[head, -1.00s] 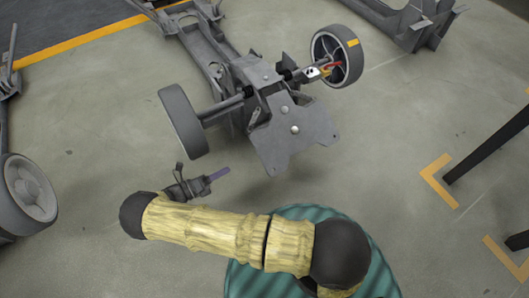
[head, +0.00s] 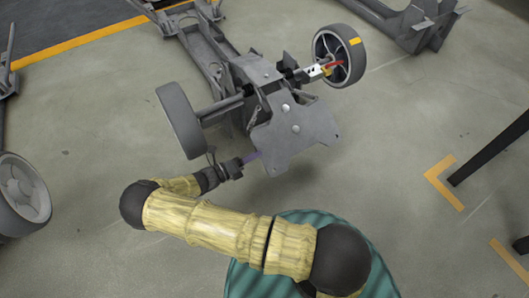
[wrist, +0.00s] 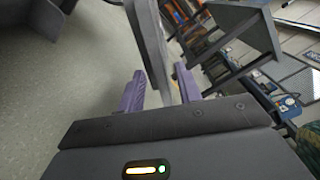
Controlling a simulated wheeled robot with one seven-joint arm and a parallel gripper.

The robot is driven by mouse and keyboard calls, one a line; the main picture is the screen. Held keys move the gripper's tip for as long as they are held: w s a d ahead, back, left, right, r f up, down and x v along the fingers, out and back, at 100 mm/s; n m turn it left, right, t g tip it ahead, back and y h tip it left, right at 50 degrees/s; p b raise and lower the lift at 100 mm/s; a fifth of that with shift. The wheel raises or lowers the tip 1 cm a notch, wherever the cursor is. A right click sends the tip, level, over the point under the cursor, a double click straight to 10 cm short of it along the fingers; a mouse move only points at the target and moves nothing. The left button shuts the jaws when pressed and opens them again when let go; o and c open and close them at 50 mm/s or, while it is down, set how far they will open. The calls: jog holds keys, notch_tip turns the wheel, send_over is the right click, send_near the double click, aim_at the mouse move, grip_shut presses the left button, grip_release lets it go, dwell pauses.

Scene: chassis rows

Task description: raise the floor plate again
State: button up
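The floor plate (head: 300,133) is a flat grey metal sheet with two round bolt heads at the near end of the grey chassis (head: 205,55). It slopes down toward me, and its near edge seems clear of the floor. My gripper (head: 253,157) is at the plate's left edge, its purple fingertips partly hidden there. In the wrist view my gripper (wrist: 160,92) has its two purple fingers apart. A grey slab, which looks like the plate (wrist: 148,45), stands edge-on between them. A gap shows beside the left finger; contact at the right finger is unclear.
A left wheel (head: 181,120) stands close behind my gripper, and a right wheel (head: 339,56) is beyond the plate. Another chassis wheel (head: 22,195) is at the left edge. A dark post (head: 490,145) stands at the right. The floor right of the plate is clear.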

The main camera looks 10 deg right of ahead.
aim_at(265, 149)
jog(key=b+x, duration=0.1)
jog(key=x, duration=0.4)
jog(key=shift+c, duration=0.4)
grip_shut()
